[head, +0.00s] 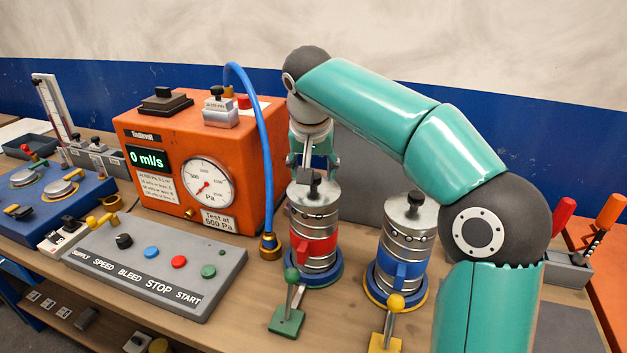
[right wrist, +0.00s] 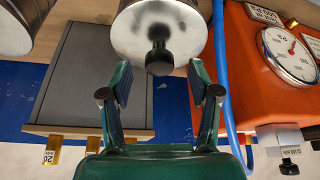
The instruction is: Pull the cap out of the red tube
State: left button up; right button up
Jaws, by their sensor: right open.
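The red tube (head: 313,246) stands upright on a blue base, a silver duct piece with a red band. Its silver cap (head: 304,194) sits in the top, with a black knob (head: 315,184) standing up from it. My right gripper (head: 313,168) is just above the cap, pointing down. In the right wrist view, my right gripper (right wrist: 160,82) is open, with its fingers on either side of the line to the knob (right wrist: 159,58) and clear of it. The cap's shiny top (right wrist: 160,25) fills the upper middle there. My left gripper is not in view.
A blue-banded tube (head: 403,252) stands to the right. Green (head: 290,290) and yellow (head: 397,318) levers stand in front. A blue hose (head: 264,140) rises close left of the red tube, beside the orange test box (head: 150,130). A grey button panel (head: 150,262) lies left.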

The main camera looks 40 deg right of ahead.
jog(key=shift+x, duration=1.35)
grip_shut()
jog(key=c, duration=0.8)
grip_release()
grip_shut()
jog(key=shift+r, duration=0.15)
jog(key=shift+r+p, duration=3.1)
jog(key=shift+r, duration=0.05)
